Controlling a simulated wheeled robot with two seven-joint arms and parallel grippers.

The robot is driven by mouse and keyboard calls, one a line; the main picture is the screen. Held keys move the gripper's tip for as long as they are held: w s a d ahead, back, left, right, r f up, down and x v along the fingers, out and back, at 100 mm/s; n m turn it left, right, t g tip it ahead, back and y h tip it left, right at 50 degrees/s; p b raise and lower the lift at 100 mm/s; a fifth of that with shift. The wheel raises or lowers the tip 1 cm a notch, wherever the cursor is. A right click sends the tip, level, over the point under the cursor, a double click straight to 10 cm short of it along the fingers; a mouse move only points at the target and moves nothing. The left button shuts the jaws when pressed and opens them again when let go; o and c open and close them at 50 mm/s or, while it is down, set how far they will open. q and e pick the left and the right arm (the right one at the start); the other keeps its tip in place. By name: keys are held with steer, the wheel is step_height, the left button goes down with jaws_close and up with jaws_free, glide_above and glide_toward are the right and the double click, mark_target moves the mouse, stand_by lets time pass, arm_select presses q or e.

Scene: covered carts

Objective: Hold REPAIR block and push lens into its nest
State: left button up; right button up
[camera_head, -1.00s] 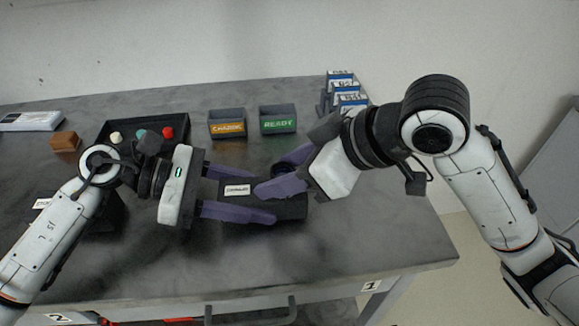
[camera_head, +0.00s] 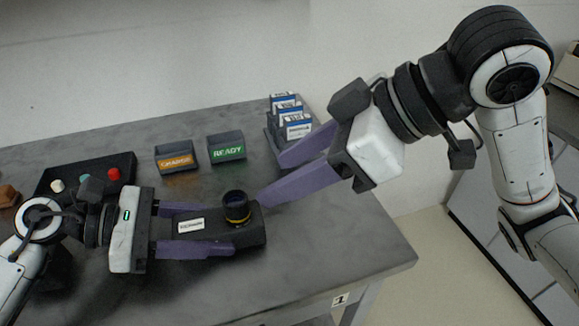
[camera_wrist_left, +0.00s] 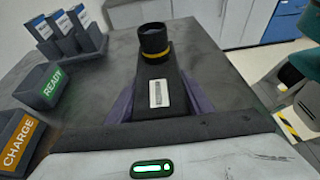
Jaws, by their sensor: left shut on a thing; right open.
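The dark block (camera_head: 208,240) lies on the grey table with a small white label too blurred to read. It also shows in the left wrist view (camera_wrist_left: 171,79). My left gripper (camera_head: 200,230) is shut on it, one purple finger along each side. The black lens (camera_head: 236,203) with a yellow ring stands upright at the block's right end; it also shows in the left wrist view (camera_wrist_left: 153,40). I cannot tell how deep it sits. My right gripper (camera_head: 272,176) is open and empty, up and right of the lens, apart from it.
A rack of labelled cards (camera_head: 289,122) is at the back right. A dark tray (camera_head: 84,177) with coloured knobs is at left. The table's right front is clear.

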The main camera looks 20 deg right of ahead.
arm_select(q)
steer(key=o, duration=1.1)
steer(key=shift+o, duration=0.2)
